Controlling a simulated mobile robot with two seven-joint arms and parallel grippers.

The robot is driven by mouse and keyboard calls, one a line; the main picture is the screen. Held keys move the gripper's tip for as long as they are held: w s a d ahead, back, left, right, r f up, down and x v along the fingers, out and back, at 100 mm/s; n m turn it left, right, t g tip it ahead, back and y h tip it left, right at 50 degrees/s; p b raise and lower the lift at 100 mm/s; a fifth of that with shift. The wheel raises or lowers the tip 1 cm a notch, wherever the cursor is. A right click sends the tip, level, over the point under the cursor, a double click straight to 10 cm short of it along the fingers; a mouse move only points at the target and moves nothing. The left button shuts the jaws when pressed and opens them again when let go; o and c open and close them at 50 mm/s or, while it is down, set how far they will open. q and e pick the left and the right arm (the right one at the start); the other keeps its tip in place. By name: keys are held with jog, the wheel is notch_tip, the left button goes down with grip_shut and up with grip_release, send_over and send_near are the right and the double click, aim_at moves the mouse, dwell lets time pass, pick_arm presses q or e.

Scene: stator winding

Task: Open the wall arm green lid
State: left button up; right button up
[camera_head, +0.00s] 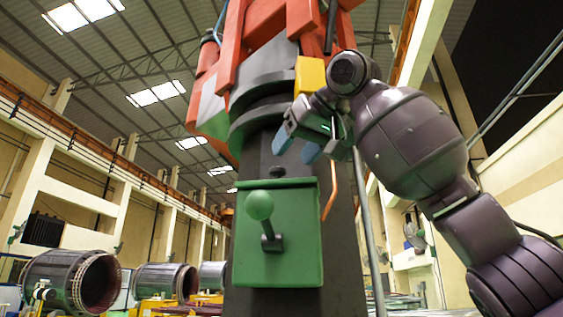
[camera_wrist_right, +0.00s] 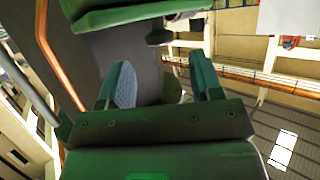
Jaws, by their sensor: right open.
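A green box (camera_head: 301,240) is fixed on the front of a dark column. Its front face carries a lever with a green ball knob (camera_head: 260,205) and a dark stem (camera_head: 271,243). The box looks closed; where its lid parts from the body I cannot tell. A small dark knob (camera_head: 277,172) shows at its top edge. My right gripper (camera_head: 297,147) is above the top right of the box, open and empty, apart from it. In the right wrist view its two fingers (camera_wrist_right: 163,88) are spread, with a green surface of the box (camera_wrist_right: 125,14) at the top. My left gripper is not in view.
The dark column (camera_head: 340,270) rises to a large red arm machine (camera_head: 265,20). An orange cable (camera_head: 331,190) hangs beside the box's right edge and also shows in the right wrist view (camera_wrist_right: 48,50). Large cylindrical stators (camera_head: 65,278) stand at the lower left. Space before the box is clear.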

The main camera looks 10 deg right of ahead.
aim_at(281, 168)
jog(key=p+x, duration=0.1)
jog(key=x, duration=0.3)
jog(key=shift+w+a+f, duration=0.1)
jog(key=shift+w+a, duration=0.1)
jog(key=shift+w, duration=0.15)
jog(key=shift+c, duration=0.2)
grip_shut()
